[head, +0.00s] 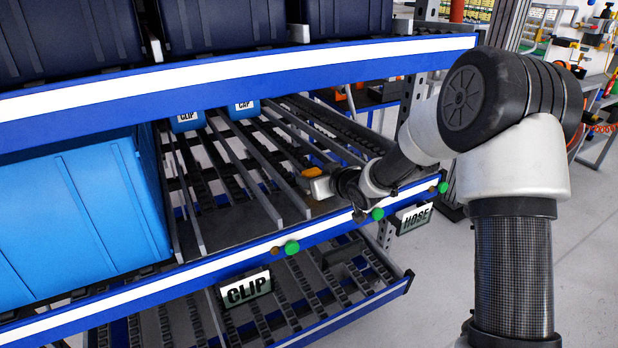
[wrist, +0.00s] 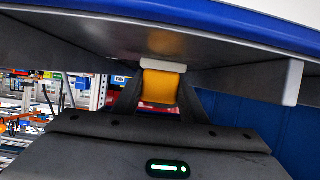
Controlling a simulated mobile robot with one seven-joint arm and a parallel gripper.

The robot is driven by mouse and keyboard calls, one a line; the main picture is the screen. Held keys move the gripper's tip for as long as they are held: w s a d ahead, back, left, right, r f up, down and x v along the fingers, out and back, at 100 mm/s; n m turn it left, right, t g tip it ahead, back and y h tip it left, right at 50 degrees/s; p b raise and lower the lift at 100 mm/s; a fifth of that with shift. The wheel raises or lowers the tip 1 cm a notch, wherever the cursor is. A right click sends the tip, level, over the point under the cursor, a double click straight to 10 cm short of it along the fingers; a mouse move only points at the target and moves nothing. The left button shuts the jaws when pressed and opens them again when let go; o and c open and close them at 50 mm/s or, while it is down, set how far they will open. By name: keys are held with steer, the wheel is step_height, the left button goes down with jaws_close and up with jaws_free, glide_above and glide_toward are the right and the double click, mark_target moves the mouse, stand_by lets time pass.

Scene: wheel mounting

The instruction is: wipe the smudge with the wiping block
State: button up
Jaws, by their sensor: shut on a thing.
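My gripper (head: 322,184) is over the right part of the middle shelf in the head view. It is shut on the wiping block, which has an orange body (wrist: 162,87) and a pale pad (wrist: 162,64). In the wrist view the block stands between my two dark fingers, its pad close against a grey panel (wrist: 90,47). I cannot tell whether it touches. A faint brownish patch (wrist: 166,42) on the panel, just past the pad, looks like the smudge. The pad may hide part of it. In the head view the block's orange part (head: 313,172) shows at my gripper's tip.
A blue shelf beam (head: 230,80) runs above my gripper, and another (head: 290,246) runs along the shelf front with CLIP (head: 245,288) and HOSE (head: 414,217) labels. Grey rails (head: 280,175) stand left of my gripper. A large blue bin (head: 80,220) fills the left. Open floor lies right.

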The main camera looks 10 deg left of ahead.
mark_target(340, 201)
steer(key=shift+w+d+p, duration=0.4)
steer(key=shift+w+d, duration=0.1)
steer(key=shift+d, duration=0.25)
steer(key=shift+s+d, duration=0.45)
steer(key=shift+s, duration=0.25)
steer(key=shift+s+d, duration=0.45)
steer(key=shift+s, duration=0.25)
